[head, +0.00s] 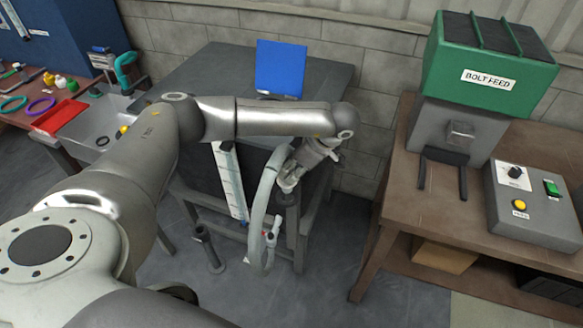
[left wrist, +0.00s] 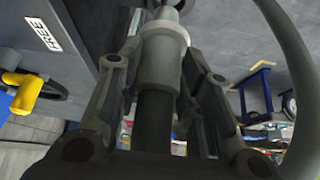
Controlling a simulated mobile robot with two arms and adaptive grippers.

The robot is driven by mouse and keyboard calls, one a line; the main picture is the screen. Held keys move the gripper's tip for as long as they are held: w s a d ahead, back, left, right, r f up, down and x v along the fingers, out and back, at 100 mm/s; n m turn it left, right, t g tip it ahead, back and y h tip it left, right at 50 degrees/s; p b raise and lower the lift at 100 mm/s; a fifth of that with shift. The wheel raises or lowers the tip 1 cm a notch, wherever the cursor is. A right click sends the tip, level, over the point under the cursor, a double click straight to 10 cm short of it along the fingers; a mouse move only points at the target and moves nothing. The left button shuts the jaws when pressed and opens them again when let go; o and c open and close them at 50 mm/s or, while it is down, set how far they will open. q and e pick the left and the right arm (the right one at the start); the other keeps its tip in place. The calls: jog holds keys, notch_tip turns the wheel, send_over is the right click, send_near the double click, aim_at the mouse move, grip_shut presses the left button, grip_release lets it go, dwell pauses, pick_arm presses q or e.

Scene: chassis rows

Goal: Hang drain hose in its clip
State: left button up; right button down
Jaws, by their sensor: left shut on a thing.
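The drain hose (head: 262,200) is pale grey. In the head view it arcs from near my left gripper (head: 290,180) down in a loop and back up to a small white and red fitting (head: 271,239) low on the dark tank stand. My left gripper is shut on the hose's grey end piece (left wrist: 160,55), which lies between the two fingers in the left wrist view. The hose's curve (left wrist: 300,70) also shows at the right of that view. I cannot make out the clip; the arm and hose hide part of the tank's front. My right gripper is not in view.
A white scale strip (head: 230,180) stands upright on the tank front. A black floor post (head: 207,248) stands left of the hose. A blue panel (head: 281,68) stands on the tank top. A bench (head: 400,190) with a green bolt feeder (head: 487,55) is at right. A yellow handle (left wrist: 32,90) shows in the wrist view.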

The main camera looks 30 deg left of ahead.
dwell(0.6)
pick_arm(q)
jog(key=shift+f+b, duration=0.15)
jog(key=shift+b, duration=0.15)
jog(key=shift+f+b, duration=2.5)
jog(key=shift+f, duration=0.65)
jog(key=o, duration=1.2)
jog(key=shift+o, duration=0.2)
jog(key=v, duration=1.2)
